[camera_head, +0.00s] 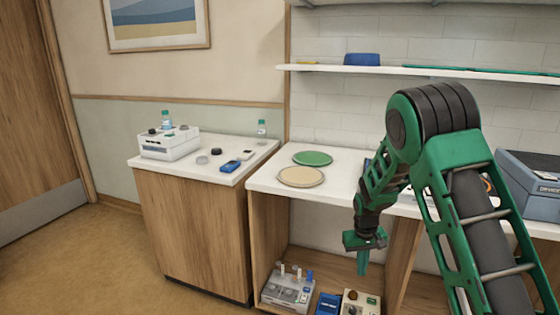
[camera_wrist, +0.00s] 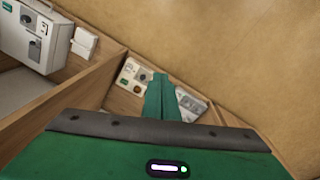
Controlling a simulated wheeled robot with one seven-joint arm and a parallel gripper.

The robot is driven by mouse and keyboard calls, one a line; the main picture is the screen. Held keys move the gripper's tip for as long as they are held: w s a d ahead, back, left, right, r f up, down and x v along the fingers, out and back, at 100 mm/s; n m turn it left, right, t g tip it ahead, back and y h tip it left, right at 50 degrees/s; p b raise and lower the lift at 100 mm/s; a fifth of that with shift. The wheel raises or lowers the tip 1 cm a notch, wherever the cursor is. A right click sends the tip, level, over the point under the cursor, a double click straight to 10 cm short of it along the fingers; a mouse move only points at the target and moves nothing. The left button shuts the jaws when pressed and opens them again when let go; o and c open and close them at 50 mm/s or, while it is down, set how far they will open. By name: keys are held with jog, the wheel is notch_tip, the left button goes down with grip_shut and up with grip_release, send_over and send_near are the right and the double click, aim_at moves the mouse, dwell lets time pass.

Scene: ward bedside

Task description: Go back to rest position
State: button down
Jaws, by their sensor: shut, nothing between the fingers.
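My gripper (camera_head: 362,262) hangs from my green and black arm in front of the counter edge, at the right of the head view. Its fingers point down and are together, with nothing between them. In the wrist view my gripper (camera_wrist: 160,80) shows as green fingers closed at the middle. Below them lie devices on a lower shelf. The gripper appears apart from the counter and the shelf items, though its exact gap to the counter edge is hard to tell.
A counter (camera_head: 262,180) holds a green disc (camera_head: 312,158) and a tan disc (camera_head: 301,177). Left, a cabinet (camera_head: 195,230) bears a white device (camera_head: 168,146) and small items. A grey device (camera_head: 290,288) and a cream box (camera_head: 360,302) sit low. A blue-grey case (camera_head: 530,180) stands right. Floor at left is clear.

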jog(key=s+d+r+m, duration=0.2)
jog(key=s+d+r, duration=0.5)
jog(key=s+r, duration=0.2)
jog(key=s+d+r+m, duration=0.2)
jog(key=s+d+r, duration=0.4)
jog(key=s+r, duration=0.35)
jog(key=s+r+m, duration=0.1)
jog(key=s+r, duration=0.1)
jog(key=s, duration=0.9)
jog(key=s+r+m+y, duration=0.1)
jog(key=s+m, duration=0.1)
jog(key=s, duration=1)
jog(key=shift+s+d+r+g, duration=0.2)
jog(key=shift+d+r+g, duration=0.1)
jog(key=shift+d+r, duration=0.1)
jog(key=shift+w+f, duration=0.3)
jog(key=shift+w, duration=0.35)
